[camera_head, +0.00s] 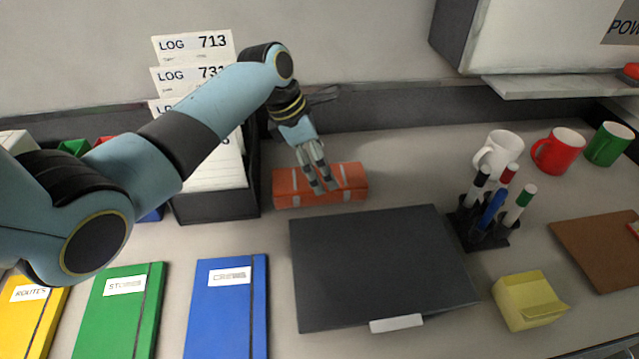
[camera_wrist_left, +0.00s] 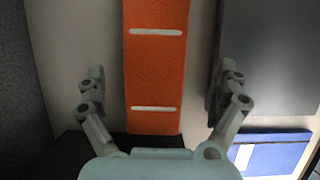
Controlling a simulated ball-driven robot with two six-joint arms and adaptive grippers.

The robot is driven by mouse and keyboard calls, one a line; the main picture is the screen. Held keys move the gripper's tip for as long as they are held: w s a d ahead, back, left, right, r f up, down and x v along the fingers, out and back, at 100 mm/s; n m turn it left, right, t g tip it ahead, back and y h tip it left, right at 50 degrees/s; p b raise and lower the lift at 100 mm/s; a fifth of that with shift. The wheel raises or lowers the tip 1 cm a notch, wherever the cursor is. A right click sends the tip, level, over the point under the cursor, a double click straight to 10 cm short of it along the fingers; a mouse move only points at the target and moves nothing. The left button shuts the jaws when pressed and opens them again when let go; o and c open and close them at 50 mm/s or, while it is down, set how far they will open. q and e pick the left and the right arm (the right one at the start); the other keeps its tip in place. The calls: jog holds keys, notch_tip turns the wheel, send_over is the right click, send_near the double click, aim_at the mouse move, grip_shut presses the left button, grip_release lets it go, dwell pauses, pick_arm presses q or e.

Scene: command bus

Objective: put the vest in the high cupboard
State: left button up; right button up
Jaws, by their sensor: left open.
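The vest (camera_head: 290,187) is a folded orange bundle with pale stripes, lying on the counter behind a dark flat panel. It also shows in the left wrist view (camera_wrist_left: 155,75), running up the middle of the picture. My left gripper (camera_head: 325,187) is over the vest, pointing down, and hides part of it. In the left wrist view the open fingers (camera_wrist_left: 158,92) stand on either side of the vest, with a gap on both sides. My right gripper is in neither view. No high cupboard can be clearly made out; a pale box-like unit (camera_head: 555,38) on the wall shows only in part.
The dark panel (camera_head: 380,270) lies right in front of the vest. A dark file box (camera_head: 215,205) with log cards (camera_head: 192,45) stands to its left. A pen holder (camera_head: 475,232), mugs (camera_head: 497,155) and a yellow note block (camera_head: 527,300) are to the right. Folders (camera_head: 228,310) lie front left.

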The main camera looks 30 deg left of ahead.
pick_arm(q)
jog(key=x, duration=0.3)
jog(key=b+x, duration=0.1)
jog(key=x, duration=0.1)
jog(key=shift+w+a+f, duration=0.1)
jog(key=shift+w+f, duration=0.2)
jog(key=shift+f, duration=0.1)
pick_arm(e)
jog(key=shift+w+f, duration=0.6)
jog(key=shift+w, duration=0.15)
pick_arm(q)
jog(key=c, duration=1.2)
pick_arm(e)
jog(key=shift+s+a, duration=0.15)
